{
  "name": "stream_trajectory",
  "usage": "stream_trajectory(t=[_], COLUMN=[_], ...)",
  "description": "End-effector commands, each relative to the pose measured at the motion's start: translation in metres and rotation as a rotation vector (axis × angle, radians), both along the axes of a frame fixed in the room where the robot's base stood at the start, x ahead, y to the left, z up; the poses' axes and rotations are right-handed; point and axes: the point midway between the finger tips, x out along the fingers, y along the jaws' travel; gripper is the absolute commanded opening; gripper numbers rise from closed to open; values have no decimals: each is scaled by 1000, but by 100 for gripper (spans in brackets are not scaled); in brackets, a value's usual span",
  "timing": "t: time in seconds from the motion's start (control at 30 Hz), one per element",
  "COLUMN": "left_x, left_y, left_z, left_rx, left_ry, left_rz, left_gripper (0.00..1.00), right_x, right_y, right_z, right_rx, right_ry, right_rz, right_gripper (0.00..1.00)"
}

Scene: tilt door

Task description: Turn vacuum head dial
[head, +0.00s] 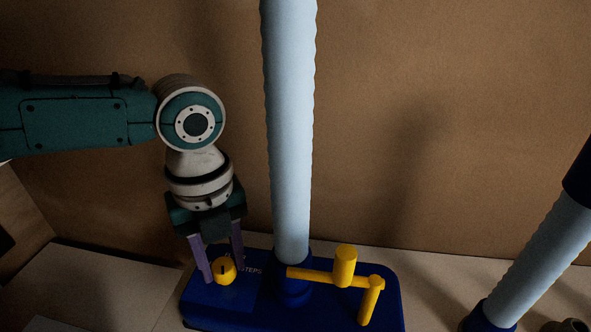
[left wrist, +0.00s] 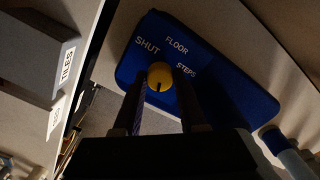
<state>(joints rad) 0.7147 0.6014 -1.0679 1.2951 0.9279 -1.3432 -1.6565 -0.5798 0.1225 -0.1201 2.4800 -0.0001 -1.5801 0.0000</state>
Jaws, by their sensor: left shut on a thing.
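The yellow dial (head: 223,271) sits on the left part of the blue vacuum head (head: 340,312). It also shows in the left wrist view (left wrist: 160,75), with a dark pointer mark on its lower half. The words SHUT, FLOOR and STEPS are printed around it on the blue face (left wrist: 220,88). My left gripper (head: 222,272) points down, its two purple fingers on either side of the dial and shut on it. The fingers also show in the left wrist view (left wrist: 160,90), reaching the dial's sides. My right gripper is not in view.
A thick light-blue hose (head: 290,130) rises from the vacuum head just right of my left gripper. A yellow crank-like handle (head: 345,267) stands right of the hose. Another light-blue tube (head: 540,255) leans at far right. A brown wall is behind.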

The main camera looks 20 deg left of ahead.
Motion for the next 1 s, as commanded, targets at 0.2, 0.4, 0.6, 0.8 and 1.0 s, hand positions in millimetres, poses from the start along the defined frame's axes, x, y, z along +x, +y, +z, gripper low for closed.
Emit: stream_trajectory(t=[0.2,0.4,0.6,0.8,1.0], left_x=[0,0,0,0,0], left_y=[-2,-2,-2,-2,-2], left_z=[1,1,1,1,2], left_rx=[-4,-4,-4,-5,-5], left_ry=[1,0,0,1,1], left_rz=[-179,-303,-380,-412,-417], left_gripper=[0,0,0,0,0], right_x=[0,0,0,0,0], right_y=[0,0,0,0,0], right_z=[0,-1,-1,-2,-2], right_rx=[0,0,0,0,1], right_ry=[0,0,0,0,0], right_rz=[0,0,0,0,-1], right_gripper=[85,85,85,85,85])
